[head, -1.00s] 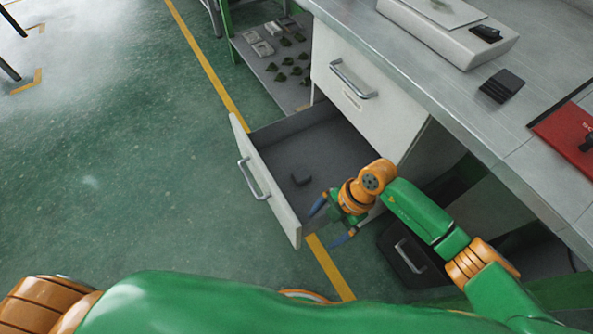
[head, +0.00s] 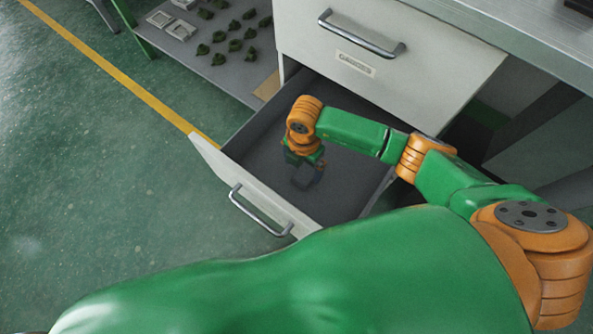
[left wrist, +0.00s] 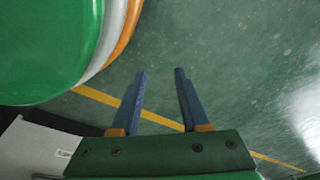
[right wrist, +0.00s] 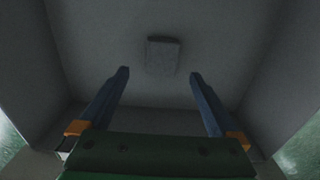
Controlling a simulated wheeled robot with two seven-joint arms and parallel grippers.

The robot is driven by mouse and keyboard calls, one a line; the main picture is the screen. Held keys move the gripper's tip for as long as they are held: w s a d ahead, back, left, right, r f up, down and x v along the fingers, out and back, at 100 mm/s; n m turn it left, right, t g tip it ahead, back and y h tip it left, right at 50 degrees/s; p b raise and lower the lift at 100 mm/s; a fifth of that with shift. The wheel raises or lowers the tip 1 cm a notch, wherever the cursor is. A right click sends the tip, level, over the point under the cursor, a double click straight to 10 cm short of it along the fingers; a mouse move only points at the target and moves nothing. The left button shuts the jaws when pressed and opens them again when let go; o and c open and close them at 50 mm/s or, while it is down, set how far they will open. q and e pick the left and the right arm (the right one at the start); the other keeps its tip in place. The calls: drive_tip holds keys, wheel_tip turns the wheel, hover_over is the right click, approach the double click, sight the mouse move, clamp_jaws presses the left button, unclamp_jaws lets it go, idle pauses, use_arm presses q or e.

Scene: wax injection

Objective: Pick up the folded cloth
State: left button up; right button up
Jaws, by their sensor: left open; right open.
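The folded cloth (right wrist: 162,56) is a small dark grey rectangular pad lying on the floor of the open drawer. In the right wrist view it is ahead of my right gripper (right wrist: 159,75), centred between the fingers and apart from them. In the head view the right gripper (head: 309,174) points down inside the drawer, open and empty, and partly hides the cloth (head: 302,184). My left gripper (left wrist: 160,72) is open and empty over the green floor in the left wrist view. It does not show in the head view.
The grey drawer's white front panel (head: 240,192) and side walls surround the right gripper. A closed drawer (head: 385,65) with a metal handle is above, under the worktop. A low shelf (head: 200,62) with small dark green parts stands behind. Open floor lies at left.

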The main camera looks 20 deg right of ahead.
sight(304, 174)
drive_tip(key=f, duration=0.1)
drive_tip(key=f+b, duration=0.1)
drive_tip(key=f, duration=0.1)
drive_tip(key=f+b, duration=0.1)
drive_tip(key=shift+w+d+f, duration=0.15)
drive_tip(key=shift+d+f, duration=0.1)
drive_tip(key=shift+d, duration=0.05)
drive_tip(key=shift+f, duration=0.2)
clamp_jaws()
use_arm(q)
drive_tip(key=w+r, duration=0.1)
drive_tip(key=w+d+r, duration=0.1)
drive_tip(key=w, duration=0.1)
drive_tip(key=shift+w+d+r, duration=0.1)
drive_tip(key=shift+r, duration=0.2)
use_arm(e)
drive_tip(key=shift+r, duration=0.15)
